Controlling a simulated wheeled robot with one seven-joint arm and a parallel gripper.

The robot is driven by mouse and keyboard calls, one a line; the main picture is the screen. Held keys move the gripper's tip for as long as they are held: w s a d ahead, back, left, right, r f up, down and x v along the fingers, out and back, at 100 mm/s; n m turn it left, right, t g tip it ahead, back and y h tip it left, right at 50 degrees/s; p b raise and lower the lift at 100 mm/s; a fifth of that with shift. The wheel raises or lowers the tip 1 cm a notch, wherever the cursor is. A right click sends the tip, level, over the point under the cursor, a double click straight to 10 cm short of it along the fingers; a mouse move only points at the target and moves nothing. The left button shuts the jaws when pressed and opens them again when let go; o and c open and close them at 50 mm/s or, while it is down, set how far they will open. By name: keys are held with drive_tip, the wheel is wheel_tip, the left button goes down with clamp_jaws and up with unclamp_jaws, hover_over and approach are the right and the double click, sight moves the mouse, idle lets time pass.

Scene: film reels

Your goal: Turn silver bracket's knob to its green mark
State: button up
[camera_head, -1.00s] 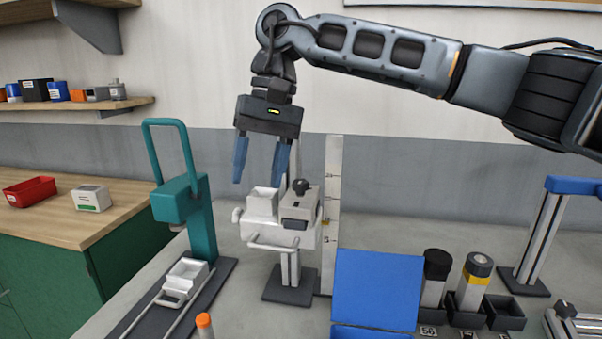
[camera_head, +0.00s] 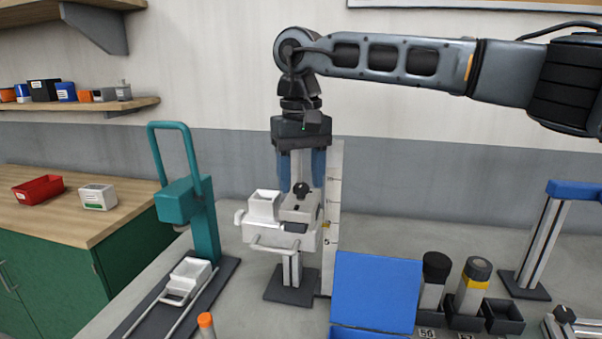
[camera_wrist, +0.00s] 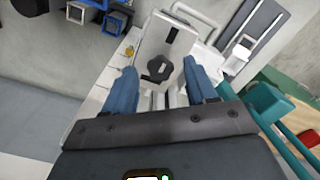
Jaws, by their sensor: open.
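A dark knob (camera_head: 302,189) sits on top of a silver-grey bracket (camera_head: 300,208), part of a white stand-mounted device. In the wrist view the lobed knob (camera_wrist: 158,68) lies on the pale bracket face (camera_wrist: 168,42), between and beyond my fingertips. My gripper (camera_head: 301,183) points down over the knob, its blue fingers open on either side. The wrist view shows the open fingers (camera_wrist: 160,72) with nothing held; I cannot tell whether they touch the knob. I cannot make out a green mark.
A white scale (camera_head: 333,235) stands upright close behind the device. A teal press (camera_head: 203,225) stands to the left. A blue panel (camera_head: 375,290) and canisters (camera_head: 434,280) are to the right. Another dark knob (camera_head: 564,314) is at the lower right.

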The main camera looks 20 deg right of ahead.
drive_tip(key=shift+f, duration=0.2)
drive_tip(key=shift+c, duration=0.2)
clamp_jaws()
